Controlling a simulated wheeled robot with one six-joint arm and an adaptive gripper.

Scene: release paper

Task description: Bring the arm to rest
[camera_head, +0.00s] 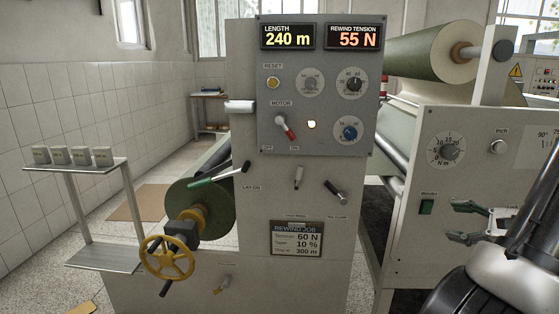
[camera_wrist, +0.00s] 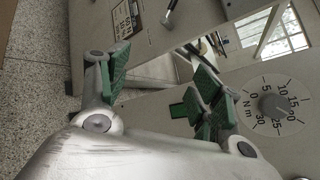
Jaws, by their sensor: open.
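My gripper (camera_head: 466,222) is at the lower right in the head view, in front of the right-hand machine cabinet. Its two fingers, with green pads, are spread apart and nothing shows between them. In the wrist view my gripper (camera_wrist: 157,88) also shows open and empty, with the panel and floor beyond it. My dark and white arm comes in from the lower right corner of the head view.
The control panel (camera_head: 317,85) reads 240 m and 55 N. A torque dial (camera_head: 449,151) and a green switch (camera_head: 427,207) sit on the right cabinet near my gripper. A yellow handwheel (camera_head: 166,258) and a shelf with several small boxes stand left.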

